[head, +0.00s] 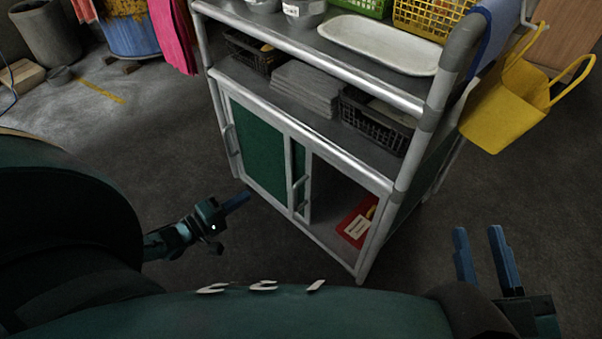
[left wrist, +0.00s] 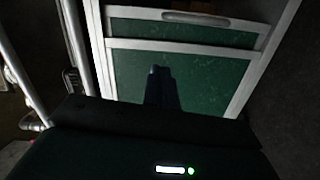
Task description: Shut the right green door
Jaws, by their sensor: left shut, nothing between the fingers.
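The cart's lower cabinet has a green left door panel (head: 257,150). The right green door (head: 299,168) shows only as a narrow strip with a handle at its right, overlapping the left door. The right half of the cabinet is open, and a red box (head: 357,222) shows inside. My left gripper (head: 237,202) is shut and empty, in front of the left door's lower part. In the left wrist view its fingers (left wrist: 162,88) lie before a green panel (left wrist: 205,80); whether they touch is unclear. My right gripper (head: 482,256) is open and empty, right of the cart.
The cart's shelves hold black baskets (head: 375,122), a grey stack (head: 305,88) and a white tray (head: 380,43). A yellow bag (head: 505,105) hangs at the cart's right side. The floor in front of the cart is clear.

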